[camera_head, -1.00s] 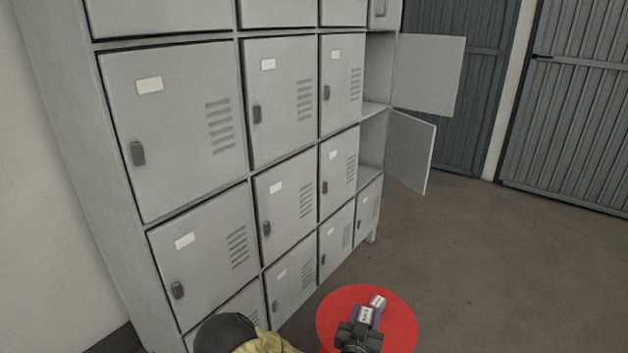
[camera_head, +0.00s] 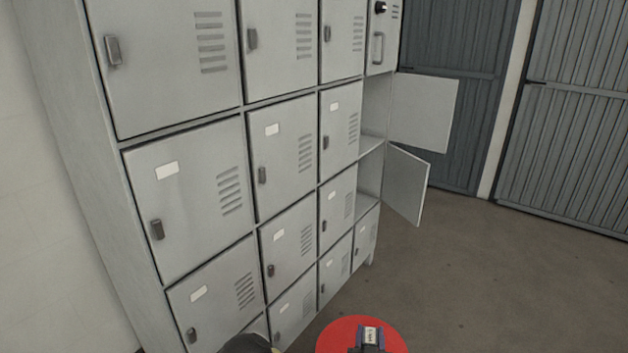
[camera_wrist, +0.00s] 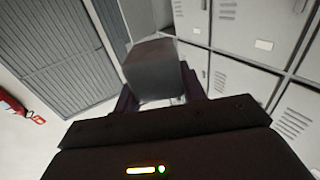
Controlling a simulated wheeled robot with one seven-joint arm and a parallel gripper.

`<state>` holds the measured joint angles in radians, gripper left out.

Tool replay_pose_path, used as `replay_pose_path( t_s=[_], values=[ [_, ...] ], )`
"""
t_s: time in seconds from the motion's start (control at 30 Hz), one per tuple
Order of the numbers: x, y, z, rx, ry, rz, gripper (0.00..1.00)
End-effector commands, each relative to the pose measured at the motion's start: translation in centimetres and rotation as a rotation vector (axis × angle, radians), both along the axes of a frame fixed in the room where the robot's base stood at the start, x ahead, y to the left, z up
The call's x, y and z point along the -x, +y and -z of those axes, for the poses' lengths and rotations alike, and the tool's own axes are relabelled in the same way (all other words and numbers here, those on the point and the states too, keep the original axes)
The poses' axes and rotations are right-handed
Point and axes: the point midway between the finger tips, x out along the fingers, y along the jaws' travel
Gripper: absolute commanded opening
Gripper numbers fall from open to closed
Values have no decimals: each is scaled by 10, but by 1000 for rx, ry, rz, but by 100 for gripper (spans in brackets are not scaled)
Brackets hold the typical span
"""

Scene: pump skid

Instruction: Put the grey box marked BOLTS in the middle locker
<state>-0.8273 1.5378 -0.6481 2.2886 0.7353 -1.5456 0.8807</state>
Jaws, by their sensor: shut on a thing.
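A small grey box (camera_wrist: 155,70) is held between the fingers of my gripper (camera_wrist: 160,94) in the wrist view. No marking shows on the faces seen there. In the head view the box (camera_head: 372,334) shows a pale label with marks too small to read, and my gripper (camera_head: 370,346) is at the bottom edge. The locker bank (camera_head: 218,110) is grey. Its right column has two open compartments, an upper one (camera_head: 376,104) and a lower one (camera_head: 370,172), both with their doors swung out to the right. The upper one looks empty; the insides are partly hidden.
The upper open door (camera_head: 424,112) and lower open door (camera_head: 406,184) stick out into the room. A round red surface (camera_head: 335,338) lies below my gripper. A dark rounded thing (camera_head: 246,345) is at the bottom edge. Floor (camera_head: 490,280) is clear at right.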

Motion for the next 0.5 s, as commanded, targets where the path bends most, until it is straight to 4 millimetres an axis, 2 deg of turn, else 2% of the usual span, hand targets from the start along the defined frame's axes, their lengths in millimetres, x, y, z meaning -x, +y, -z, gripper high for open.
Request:
replay_pose_path(
  t_s=[0.03, 0.5],
  values=[
    [2, -1, -15, 1, 1, -6, 15],
    [17, -1, -68, 0, 4, -75, 15]
  ],
)
